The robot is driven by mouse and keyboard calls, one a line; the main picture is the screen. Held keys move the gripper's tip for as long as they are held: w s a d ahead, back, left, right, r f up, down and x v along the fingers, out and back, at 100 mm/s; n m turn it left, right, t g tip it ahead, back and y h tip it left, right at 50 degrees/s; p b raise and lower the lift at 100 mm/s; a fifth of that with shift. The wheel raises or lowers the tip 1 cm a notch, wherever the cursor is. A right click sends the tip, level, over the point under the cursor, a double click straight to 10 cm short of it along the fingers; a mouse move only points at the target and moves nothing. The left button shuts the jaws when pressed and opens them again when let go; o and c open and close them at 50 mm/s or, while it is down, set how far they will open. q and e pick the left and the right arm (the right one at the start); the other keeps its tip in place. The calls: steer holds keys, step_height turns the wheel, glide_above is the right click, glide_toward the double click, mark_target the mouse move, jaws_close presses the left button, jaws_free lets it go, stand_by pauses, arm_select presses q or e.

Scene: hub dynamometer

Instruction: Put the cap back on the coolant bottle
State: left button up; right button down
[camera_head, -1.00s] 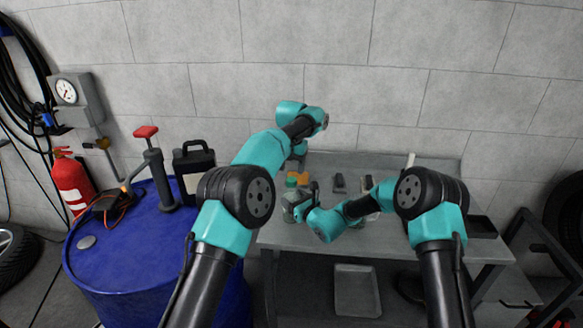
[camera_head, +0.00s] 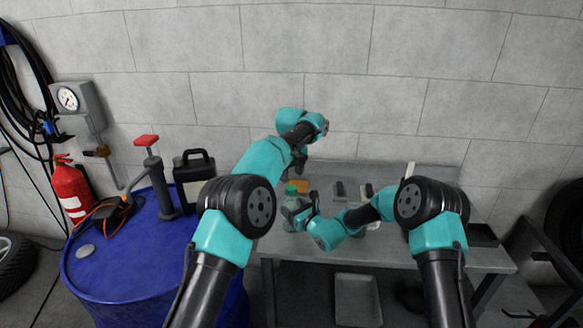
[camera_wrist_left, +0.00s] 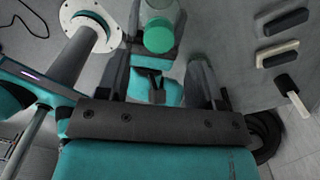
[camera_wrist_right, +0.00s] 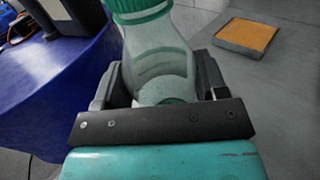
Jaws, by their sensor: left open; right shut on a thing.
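The clear coolant bottle (camera_head: 290,222) stands upright at the left part of the grey bench, with the green cap (camera_head: 291,190) at its top. My right gripper (camera_head: 297,213) is shut around the bottle's body. In the right wrist view the bottle (camera_wrist_right: 160,60) sits between the fingers, and the ribbed green cap (camera_wrist_right: 140,8) is on its neck; whether it is tight I cannot tell. My left gripper (camera_head: 298,170) is open above and behind the bottle. In the left wrist view the cap (camera_wrist_left: 159,36) lies beyond the open, empty fingers (camera_wrist_left: 158,82).
Dark blocks (camera_head: 340,190) lie farther right on the bench (camera_head: 420,255). A blue drum (camera_head: 130,262) with a hand pump (camera_head: 158,180) and a black jug (camera_head: 193,172) stands at left.

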arm_select(q)
steer(key=n, duration=0.5)
steer(key=shift+r, duration=0.15)
steer(key=n, duration=0.4)
steer(key=shift+r, duration=0.15)
steer(key=n, duration=0.5)
steer(key=shift+r, duration=0.15)
steer(key=n, duration=0.3)
steer(key=shift+r+n, duration=0.15)
steer(key=shift+n, duration=0.25)
steer(key=n, duration=0.4)
steer(key=shift+r, duration=0.1)
steer(key=n, duration=0.5)
steer(key=shift+r, duration=0.2)
steer(key=n, duration=0.4)
steer(key=shift+s+r, duration=0.1)
steer(key=shift+r, duration=0.05)
steer(key=n, duration=0.4)
steer(key=shift+r+n, duration=0.1)
steer(key=shift+n, duration=0.3)
